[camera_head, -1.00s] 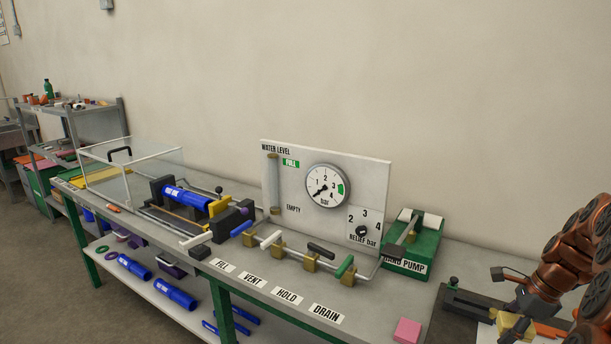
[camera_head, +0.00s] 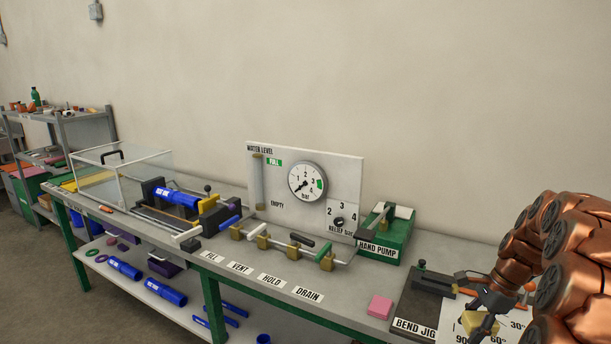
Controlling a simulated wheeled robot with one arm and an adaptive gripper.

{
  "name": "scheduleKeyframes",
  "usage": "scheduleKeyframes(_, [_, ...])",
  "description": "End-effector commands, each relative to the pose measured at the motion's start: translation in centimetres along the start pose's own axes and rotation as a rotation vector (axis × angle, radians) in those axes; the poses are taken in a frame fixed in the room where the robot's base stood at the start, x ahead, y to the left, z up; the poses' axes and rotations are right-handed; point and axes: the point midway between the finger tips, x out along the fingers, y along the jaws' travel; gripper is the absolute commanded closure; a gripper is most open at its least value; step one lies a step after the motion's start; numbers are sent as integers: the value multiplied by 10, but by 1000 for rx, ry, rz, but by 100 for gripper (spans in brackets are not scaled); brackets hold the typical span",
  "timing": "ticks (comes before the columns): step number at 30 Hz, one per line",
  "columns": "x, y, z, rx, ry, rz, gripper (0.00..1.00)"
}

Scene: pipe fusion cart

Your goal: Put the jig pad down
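The jig pad, a small pale yellow block (camera_head: 480,324), is at the lower right over the white angle-marked sheet of the bend jig (camera_head: 415,327). My gripper (camera_head: 490,306) points down at it, with its dark fingers around the top of the block. It appears shut on the block. Whether the block's underside touches the jig cannot be told from this angle. My copper arm links hide the right part of the jig.
A pink block (camera_head: 380,307) lies on the bench left of the jig. The green hand pump (camera_head: 390,240), the gauge panel (camera_head: 350,180) and a row of valves (camera_head: 295,250) stand further left. A clear box (camera_head: 120,170) is at the far left.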

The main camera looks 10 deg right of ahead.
Motion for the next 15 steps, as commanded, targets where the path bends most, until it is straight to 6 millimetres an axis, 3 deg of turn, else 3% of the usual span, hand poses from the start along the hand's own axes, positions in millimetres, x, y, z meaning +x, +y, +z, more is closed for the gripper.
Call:
scheduleKeyframes(7, [22,-17,38,-251,5,85,100])
scheduleKeyframes(15, [60,-36,104,-693,15,231,100])
